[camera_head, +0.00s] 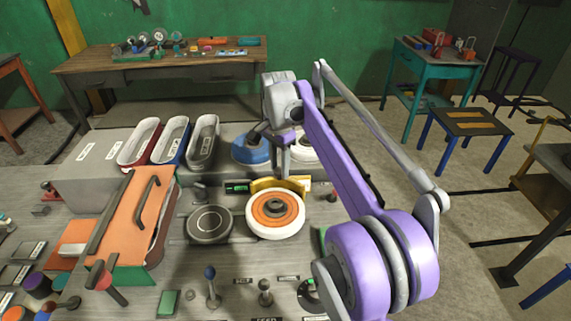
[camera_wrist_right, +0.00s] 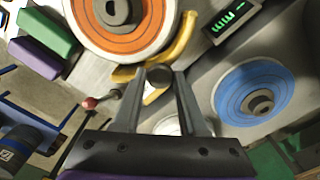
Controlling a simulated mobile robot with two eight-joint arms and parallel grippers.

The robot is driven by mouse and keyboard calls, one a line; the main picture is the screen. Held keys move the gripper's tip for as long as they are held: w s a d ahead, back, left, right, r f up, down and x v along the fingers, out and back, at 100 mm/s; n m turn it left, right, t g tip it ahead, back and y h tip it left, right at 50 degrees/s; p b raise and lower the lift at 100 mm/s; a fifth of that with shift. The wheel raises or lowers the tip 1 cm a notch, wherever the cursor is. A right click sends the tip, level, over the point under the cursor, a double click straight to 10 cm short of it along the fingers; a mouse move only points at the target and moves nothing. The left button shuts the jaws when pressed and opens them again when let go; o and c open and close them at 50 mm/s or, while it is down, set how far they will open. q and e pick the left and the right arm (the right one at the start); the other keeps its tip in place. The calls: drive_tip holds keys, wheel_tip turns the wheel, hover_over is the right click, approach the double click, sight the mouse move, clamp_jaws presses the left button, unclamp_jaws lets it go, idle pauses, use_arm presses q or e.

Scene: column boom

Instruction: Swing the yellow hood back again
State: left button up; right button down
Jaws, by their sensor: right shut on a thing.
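The yellow hood (camera_head: 291,184) is a curved yellow piece at the back of the white and orange disc (camera_head: 262,207). In the right wrist view the hood (camera_wrist_right: 182,48) curves along the edge of the disc (camera_wrist_right: 150,40). My right gripper (camera_head: 285,172) comes down from above at the hood. In the wrist view its two fingers (camera_wrist_right: 158,82) are shut on a dark round knob (camera_wrist_right: 158,74) beside the hood. How the knob joins the hood is partly hidden by the fingers. My left gripper is not in view.
A blue disc (camera_head: 250,149) stands behind the hood. A grey round plate (camera_head: 209,224) lies left of the orange disc. A lit green display (camera_head: 237,188) sits close by the hood. An orange-lidded box (camera_head: 130,220) stands at left. A red-tipped lever (camera_wrist_right: 90,103) is near the fingers.

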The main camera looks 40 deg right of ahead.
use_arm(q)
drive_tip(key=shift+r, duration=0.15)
use_arm(e)
drive_tip(key=shift+w+a+n, duration=0.2)
drive_tip(key=shift+n, duration=0.2)
drive_tip(key=shift+c, duration=2.2)
unclamp_jaws()
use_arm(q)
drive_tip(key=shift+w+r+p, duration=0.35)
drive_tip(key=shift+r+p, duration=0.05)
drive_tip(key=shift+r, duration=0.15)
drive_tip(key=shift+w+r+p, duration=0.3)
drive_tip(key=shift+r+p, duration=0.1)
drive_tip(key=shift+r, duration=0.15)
use_arm(e)
wheel_tip(320, 180, up, 11)
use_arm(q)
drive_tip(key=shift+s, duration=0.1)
use_arm(e)
drive_tip(key=shift+f, duration=0.15)
